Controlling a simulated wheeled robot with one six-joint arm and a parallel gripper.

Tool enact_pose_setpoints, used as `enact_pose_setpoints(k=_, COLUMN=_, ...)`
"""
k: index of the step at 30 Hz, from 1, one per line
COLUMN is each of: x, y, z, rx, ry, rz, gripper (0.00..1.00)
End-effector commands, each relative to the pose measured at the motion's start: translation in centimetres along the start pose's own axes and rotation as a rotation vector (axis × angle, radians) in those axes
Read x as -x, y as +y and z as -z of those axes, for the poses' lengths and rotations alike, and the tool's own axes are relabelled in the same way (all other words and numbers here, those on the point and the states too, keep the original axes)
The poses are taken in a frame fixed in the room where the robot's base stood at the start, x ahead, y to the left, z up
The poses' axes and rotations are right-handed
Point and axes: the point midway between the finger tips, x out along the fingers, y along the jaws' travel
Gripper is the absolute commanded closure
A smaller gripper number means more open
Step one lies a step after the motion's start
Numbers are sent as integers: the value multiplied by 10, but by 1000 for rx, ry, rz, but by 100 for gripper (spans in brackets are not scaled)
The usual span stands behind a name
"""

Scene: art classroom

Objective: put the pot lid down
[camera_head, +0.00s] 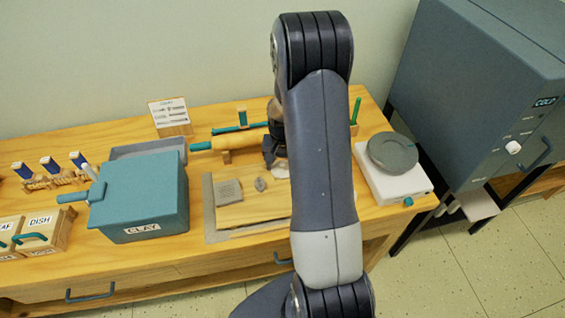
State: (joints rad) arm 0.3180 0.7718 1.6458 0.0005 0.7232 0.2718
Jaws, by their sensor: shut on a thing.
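My arm crosses the middle of the view and hides most of what is behind it. A dark part of my gripper (276,138) shows at the arm's left edge, low over the back of the work board. Its fingertips are hidden. A pale grey shape (276,164) shows just below it, partly behind the arm, and seems to be part of the pot lid in its grip. I cannot tell whether it touches the board (250,215). No pot can be made out.
A teal CLAY box (145,195) stands left of the board. A rolling pin (228,142) lies behind the board. A white scale (397,185) with a round grey plate (392,150) is at right, near the kiln (470,90).

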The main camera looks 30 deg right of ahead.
Motion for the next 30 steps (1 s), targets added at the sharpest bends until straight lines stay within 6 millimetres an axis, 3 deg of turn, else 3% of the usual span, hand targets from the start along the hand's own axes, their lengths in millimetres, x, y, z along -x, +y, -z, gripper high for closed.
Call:
enact_pose_setpoints(k=9, x=-5, y=0, z=0, rx=0, ry=0, rz=0, gripper=57)
enact_pose_setpoints(k=10, x=-3, y=0, z=0, rx=0, ry=0, rz=0, gripper=33)
enact_pose_setpoints(k=17, x=-3, y=0, z=0, rx=0, ry=0, rz=0, gripper=15)
enact_pose_setpoints(k=25, x=-1, y=0, z=0, rx=0, ry=0, rz=0, gripper=14)
enact_pose_setpoints(k=30, x=11, y=0, z=1, rx=0, ry=3, rz=1, gripper=14)
